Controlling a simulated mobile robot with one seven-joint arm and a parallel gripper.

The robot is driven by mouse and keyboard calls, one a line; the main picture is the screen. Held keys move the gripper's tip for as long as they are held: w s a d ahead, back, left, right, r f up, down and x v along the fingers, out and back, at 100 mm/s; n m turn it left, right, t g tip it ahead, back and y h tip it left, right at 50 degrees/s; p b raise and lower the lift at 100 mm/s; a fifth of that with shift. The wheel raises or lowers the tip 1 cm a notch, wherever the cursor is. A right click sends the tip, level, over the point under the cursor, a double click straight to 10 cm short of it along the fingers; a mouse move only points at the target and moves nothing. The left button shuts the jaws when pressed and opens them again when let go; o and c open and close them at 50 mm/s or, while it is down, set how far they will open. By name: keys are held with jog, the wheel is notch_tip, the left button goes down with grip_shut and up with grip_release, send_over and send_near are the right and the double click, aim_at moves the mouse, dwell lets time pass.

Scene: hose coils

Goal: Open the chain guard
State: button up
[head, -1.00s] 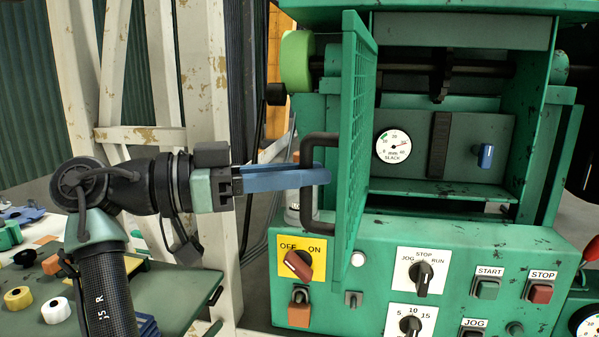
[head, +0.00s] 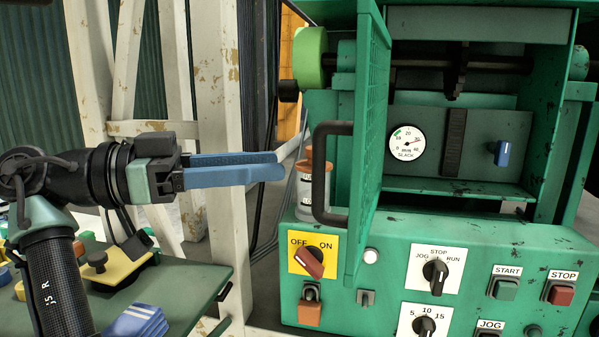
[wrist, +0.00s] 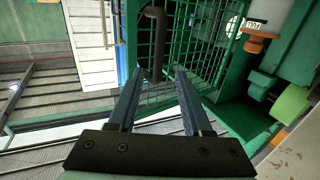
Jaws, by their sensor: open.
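The chain guard (head: 370,150) is a green mesh door. It stands swung out from the machine's opening, seen nearly edge-on in the head view. Its dark bar handle (head: 319,178) sticks out to the left. My gripper (head: 280,165) has blue fingers and is open and empty, a short gap left of the handle. In the wrist view, my gripper's fingers (wrist: 160,72) are spread, with the handle (wrist: 155,30) ahead and between their lines. The guard's mesh (wrist: 200,45) also shows there.
Behind the guard are a slack gauge (head: 406,143) and a blue knob (head: 502,153). A yellow OFF/ON switch plate (head: 298,264) with an orange padlock (head: 310,312) is below. A pale post (head: 215,120) stands behind my gripper. A green table (head: 190,285) with loose parts is lower left.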

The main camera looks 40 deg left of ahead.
jog(key=v, duration=0.4)
jog(key=shift+s+a+b, duration=0.25)
jog(key=shift+s+b, duration=0.05)
jog(key=shift+b, duration=0.05)
jog(key=shift+d, duration=0.1)
dwell(0.5)
